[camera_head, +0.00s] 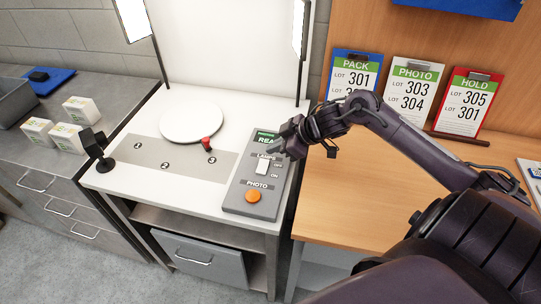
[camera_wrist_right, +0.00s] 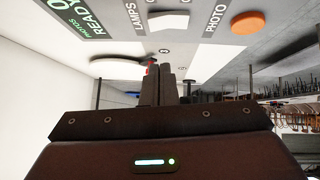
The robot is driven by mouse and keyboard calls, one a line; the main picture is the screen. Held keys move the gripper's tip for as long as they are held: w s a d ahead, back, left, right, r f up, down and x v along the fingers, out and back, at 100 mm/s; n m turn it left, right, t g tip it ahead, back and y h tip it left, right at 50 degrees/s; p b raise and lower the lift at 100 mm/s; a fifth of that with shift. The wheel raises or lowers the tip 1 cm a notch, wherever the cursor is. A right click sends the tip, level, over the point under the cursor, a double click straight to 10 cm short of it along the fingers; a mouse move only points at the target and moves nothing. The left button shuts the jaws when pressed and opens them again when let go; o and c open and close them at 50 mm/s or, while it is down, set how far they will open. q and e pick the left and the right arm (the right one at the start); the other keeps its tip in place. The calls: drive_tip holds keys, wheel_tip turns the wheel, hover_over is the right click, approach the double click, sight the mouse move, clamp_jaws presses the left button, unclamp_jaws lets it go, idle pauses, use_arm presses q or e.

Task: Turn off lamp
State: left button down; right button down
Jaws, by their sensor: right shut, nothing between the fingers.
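The grey control panel (camera_head: 233,200) lies on the right of the white photo table. Its white lamps switch (camera_head: 262,168) sits between the LAMPS label and the orange PHOTO button, with OFF marked above ON. The switch also shows in the right wrist view (camera_wrist_right: 168,21), beyond the fingertips. My right gripper (camera_head: 275,151) is shut and empty, over the panel near the switch's OFF end. I cannot tell whether it touches the switch. Two lamp heads, left (camera_head: 133,19) and right (camera_head: 299,27), look bright white. My left gripper is not in view.
A round white turntable (camera_head: 191,114) with a red piece at its front stands left of the panel. A black device on a stand (camera_head: 99,151) is at the table's left. Clipboards, including the PACK one (camera_head: 352,77), lean behind the wooden desk (camera_head: 335,215). White boxes sit far left.

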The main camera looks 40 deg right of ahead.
sight(263, 162)
drive_tip(key=f, duration=0.1)
drive_tip(key=w+f, duration=0.1)
drive_tip(key=f, duration=0.1)
drive_tip(key=f+p, duration=0.1)
drive_tip(key=shift+w+a+f, duration=0.3)
drive_tip(key=shift+a, duration=0.05)
drive_tip(key=shift+d+f, duration=0.1)
drive_tip(key=shift+f, duration=0.35)
drive_tip(key=shift+d+f, duration=0.1)
drive_tip(key=shift+f, duration=0.15)
